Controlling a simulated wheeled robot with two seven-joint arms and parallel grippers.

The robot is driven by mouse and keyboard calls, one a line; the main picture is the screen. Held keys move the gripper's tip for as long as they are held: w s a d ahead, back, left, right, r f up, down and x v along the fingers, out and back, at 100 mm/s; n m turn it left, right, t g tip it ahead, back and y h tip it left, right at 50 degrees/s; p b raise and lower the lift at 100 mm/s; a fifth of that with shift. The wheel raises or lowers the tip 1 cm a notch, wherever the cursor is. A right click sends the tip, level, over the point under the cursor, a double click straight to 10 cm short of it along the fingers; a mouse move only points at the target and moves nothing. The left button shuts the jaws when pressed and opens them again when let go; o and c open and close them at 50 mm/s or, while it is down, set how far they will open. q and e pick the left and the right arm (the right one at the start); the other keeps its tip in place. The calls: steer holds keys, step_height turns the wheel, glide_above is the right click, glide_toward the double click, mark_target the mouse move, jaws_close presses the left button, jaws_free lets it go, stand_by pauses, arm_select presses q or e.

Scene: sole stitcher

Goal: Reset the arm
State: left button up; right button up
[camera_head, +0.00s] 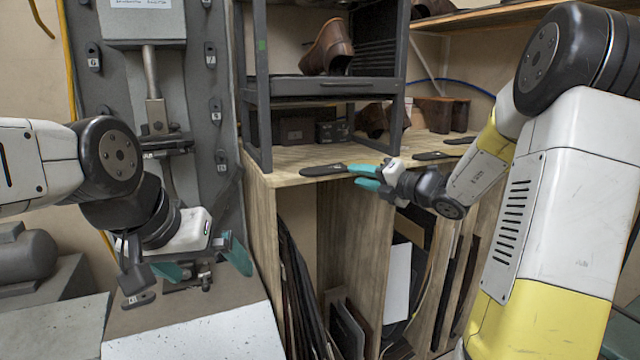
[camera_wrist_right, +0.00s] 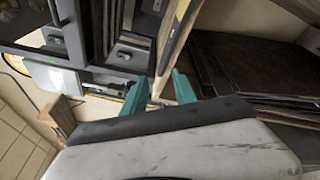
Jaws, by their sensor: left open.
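My left gripper (camera_head: 203,264) is in front of the grey machine (camera_head: 212,70) at the left of the head view. Its two teal fingers are spread apart with nothing seen between them. My right arm (camera_head: 545,190) reaches in from the right. My right gripper (camera_head: 352,176) is at the front edge of the wooden shelf top (camera_head: 285,172), with its fingertips close to the end of a dark flat sole-like piece (camera_head: 320,170). In the right wrist view its teal fingers (camera_wrist_right: 160,88) stand apart, with no held object seen between them.
A dark metal rack (camera_head: 335,86) holding a brown shoe (camera_head: 330,50) stands on the shelf top. More dark flat pieces (camera_head: 432,155) lie to the right. Dark sheets (camera_head: 300,290) stand in the compartments below. A pale speckled surface (camera_head: 215,335) is at the front left.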

steer(key=s+a+n+g, duration=0.4)
steer(key=s+a+n, duration=0.2)
steer(key=s+n, duration=0.45)
steer(key=s+a+n+g, duration=0.4)
steer(key=s+a+n, duration=0.1)
steer(key=s+n, duration=0.5)
steer(key=s+d+f+n+h, duration=0.3)
steer(key=s+d+n+h, duration=0.5)
steer(key=n, duration=1.2)
steer(key=s+d, duration=0.1)
steer(key=s, duration=0.2)
steer(key=shift+s+d+n+t, duration=0.15)
steer(key=shift+s+n+t, duration=0.1)
steer(key=shift+n+t, duration=0.1)
steer(key=shift+c, duration=0.2)
